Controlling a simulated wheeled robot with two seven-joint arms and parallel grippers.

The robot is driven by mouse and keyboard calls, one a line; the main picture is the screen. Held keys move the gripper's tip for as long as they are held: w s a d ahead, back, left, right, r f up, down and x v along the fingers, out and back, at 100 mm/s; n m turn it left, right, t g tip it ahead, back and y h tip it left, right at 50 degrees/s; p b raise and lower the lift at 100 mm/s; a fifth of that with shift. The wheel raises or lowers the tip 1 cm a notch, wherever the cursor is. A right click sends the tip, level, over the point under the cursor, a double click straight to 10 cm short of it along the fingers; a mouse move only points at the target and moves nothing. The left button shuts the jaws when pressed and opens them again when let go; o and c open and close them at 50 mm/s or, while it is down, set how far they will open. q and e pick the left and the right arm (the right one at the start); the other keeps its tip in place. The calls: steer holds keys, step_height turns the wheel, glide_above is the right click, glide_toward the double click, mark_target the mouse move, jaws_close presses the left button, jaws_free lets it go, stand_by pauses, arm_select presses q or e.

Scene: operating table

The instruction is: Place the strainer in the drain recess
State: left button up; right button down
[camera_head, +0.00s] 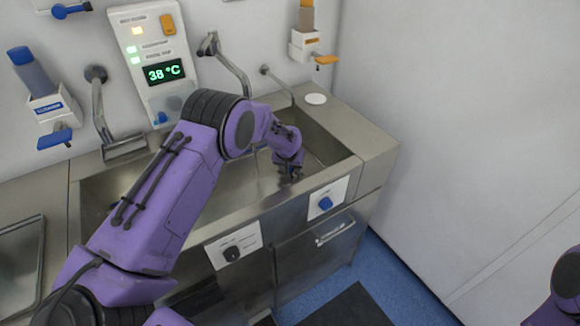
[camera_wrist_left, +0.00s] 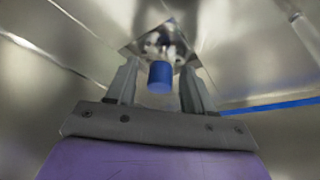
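My left gripper (camera_head: 291,173) reaches down into the right-hand part of the steel sink; its fingers are dark and small in the head view. In the left wrist view my left gripper (camera_wrist_left: 160,66) has its two grey fingers apart. A blue cylindrical knob (camera_wrist_left: 160,78), apparently the strainer's handle, stands between them with a gap on each side. Behind the knob is a shiny, square-edged metal area (camera_wrist_left: 160,40); I cannot tell how much of it is strainer and how much is drain recess. In the head view the arm and gripper hide this spot.
The steel sink (camera_head: 225,207) has a raised front edge and wall taps behind. A white disc (camera_head: 315,99) lies on the right counter (camera_head: 355,125). A steel tray (camera_head: 20,265) is at the left. Wall dispensers and a 38 °C panel (camera_head: 150,60) hang above.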

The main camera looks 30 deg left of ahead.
arm_select(q)
steer(key=shift+r, duration=0.3)
steer(key=v, duration=1.2)
steer(key=shift+b, duration=0.3)
